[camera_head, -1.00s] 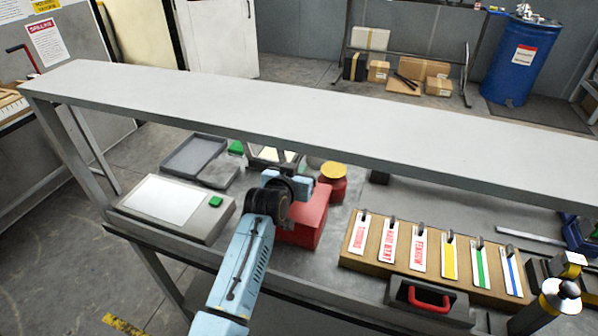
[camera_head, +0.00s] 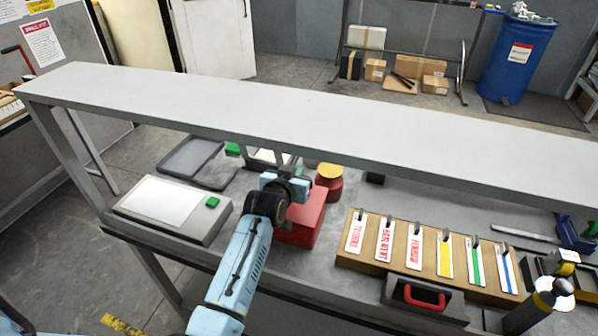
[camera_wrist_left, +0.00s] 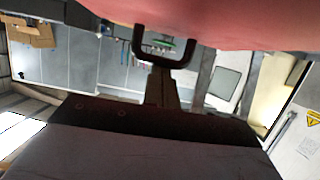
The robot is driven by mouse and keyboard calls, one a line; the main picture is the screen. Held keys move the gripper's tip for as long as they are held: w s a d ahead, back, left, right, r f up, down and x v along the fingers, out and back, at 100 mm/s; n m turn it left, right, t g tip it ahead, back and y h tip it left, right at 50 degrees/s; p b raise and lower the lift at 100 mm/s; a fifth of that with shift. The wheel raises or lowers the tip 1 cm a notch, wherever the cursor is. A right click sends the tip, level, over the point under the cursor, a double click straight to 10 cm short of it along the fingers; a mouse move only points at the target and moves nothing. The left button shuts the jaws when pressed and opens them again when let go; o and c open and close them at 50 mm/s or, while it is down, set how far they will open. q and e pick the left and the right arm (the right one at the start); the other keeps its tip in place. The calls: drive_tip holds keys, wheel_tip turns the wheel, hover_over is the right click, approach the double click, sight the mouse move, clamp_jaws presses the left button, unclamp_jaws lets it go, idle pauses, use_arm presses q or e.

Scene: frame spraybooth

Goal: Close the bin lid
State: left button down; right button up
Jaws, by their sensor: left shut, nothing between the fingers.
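A red box (camera_head: 305,222), which looks like the bin, stands on the grey bench behind and right of my left wrist. My left gripper (camera_head: 290,184) is over its left side, shut and empty, its fingertips partly hidden by the wrist in the head view. In the left wrist view a red surface (camera_wrist_left: 225,22) fills the top, with a dark U-shaped handle (camera_wrist_left: 165,58) on it. The shut fingers (camera_wrist_left: 161,88) of my left gripper point at this handle, very close; whether they touch is unclear. The lid's angle is hard to tell. My right gripper is not in view.
A long grey shelf (camera_head: 300,115) spans above the bench. A red can with a yellow top (camera_head: 330,172) stands behind the box. A grey pad with paper (camera_head: 165,203) is at left, a wooden card rack (camera_head: 430,258) at right, and dark trays (camera_head: 190,155) at the back left.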

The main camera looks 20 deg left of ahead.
use_arm(q)
drive_tip(key=shift+r, duration=0.1)
drive_tip(key=s+r+p, duration=0.4)
drive_tip(key=s+r, duration=0.3)
drive_tip(key=s, duration=0.2)
wheel_tip(320, 180, down, 4)
drive_tip(key=s+r+t+b, duration=0.1)
drive_tip(key=s+t+b, duration=0.25)
drive_tip(key=b, duration=0.75)
drive_tip(key=w, duration=0.5)
drive_tip(key=w+p, duration=0.1)
drive_tip(key=w, duration=0.3)
drive_tip(key=shift+w+d+f, duration=0.2)
drive_tip(key=shift+w, duration=0.2)
drive_tip(key=f, duration=0.1)
drive_tip(key=w+f, duration=0.1)
drive_tip(key=f, duration=0.1)
drive_tip(key=shift+w+f+b, duration=0.1)
drive_tip(key=shift+f+b, duration=0.05)
drive_tip(key=shift+b, duration=0.25)
drive_tip(key=shift+w+f, duration=0.1)
drive_tip(key=shift+f, duration=0.3)
